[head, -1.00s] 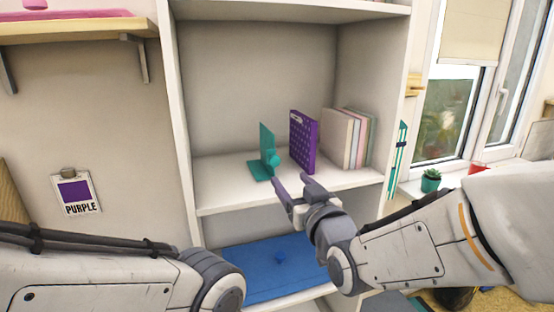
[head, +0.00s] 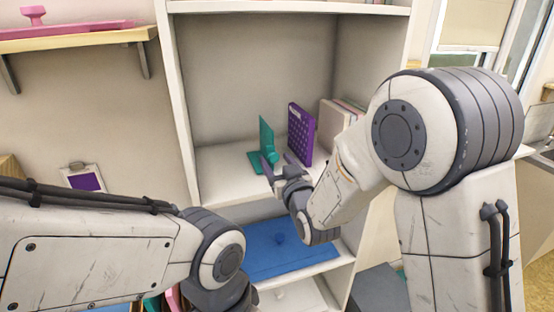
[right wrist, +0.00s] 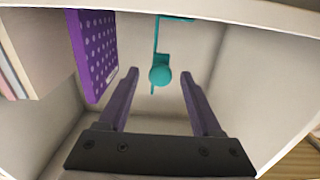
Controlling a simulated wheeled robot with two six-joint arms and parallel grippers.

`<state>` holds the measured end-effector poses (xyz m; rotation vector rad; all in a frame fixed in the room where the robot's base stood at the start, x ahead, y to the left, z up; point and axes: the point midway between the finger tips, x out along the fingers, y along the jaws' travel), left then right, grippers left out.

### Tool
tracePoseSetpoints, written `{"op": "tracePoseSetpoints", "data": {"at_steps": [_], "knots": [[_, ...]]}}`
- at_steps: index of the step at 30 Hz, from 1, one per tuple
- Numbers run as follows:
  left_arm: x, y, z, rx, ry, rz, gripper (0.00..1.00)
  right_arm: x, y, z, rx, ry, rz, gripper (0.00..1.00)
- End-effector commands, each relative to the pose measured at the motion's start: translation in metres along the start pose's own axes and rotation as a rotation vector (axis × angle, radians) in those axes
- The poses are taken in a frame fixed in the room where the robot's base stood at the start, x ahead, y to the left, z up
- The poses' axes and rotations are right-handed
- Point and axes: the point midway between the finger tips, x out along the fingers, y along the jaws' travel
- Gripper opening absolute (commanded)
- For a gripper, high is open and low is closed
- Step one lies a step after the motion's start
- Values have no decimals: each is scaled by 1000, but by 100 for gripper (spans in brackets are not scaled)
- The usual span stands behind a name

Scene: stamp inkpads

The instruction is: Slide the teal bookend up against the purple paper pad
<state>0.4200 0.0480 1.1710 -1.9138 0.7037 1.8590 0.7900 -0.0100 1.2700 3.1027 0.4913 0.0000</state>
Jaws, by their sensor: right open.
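The teal bookend (head: 266,138) stands upright on the middle shelf, with a round knob on its side. The purple paper pad (head: 300,134), dotted on its face, stands to its right with a small gap between them. My right gripper (head: 279,162) is open at the front of the shelf, close to the bookend's knob. In the right wrist view the bookend's knob (right wrist: 160,75) appears between the open fingertips, without visible contact, and the pad (right wrist: 94,55) is to the left. Of my left arm only links show; its gripper is out of view.
Pale books (head: 336,120) stand right of the pad, partly behind my right arm. A blue mat (head: 290,262) with a knob lies on the shelf below. A wooden wall shelf (head: 75,38) holds pink things at upper left. The middle shelf is bare left of the bookend.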

Motion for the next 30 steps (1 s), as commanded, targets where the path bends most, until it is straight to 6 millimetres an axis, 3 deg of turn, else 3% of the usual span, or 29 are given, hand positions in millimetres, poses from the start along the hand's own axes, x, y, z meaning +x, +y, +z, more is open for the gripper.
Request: {"op": "tracePoseSetpoints", "data": {"at_steps": [5,10,30], "knots": [[0,0,0,0,0,0,50,0,0,0,0,0,0,66],[0,0,0,0,0,0,50,0,0,0,0,0,0,1],[0,0,0,0,0,0,50,0,0,0,0,0,0,0]]}}
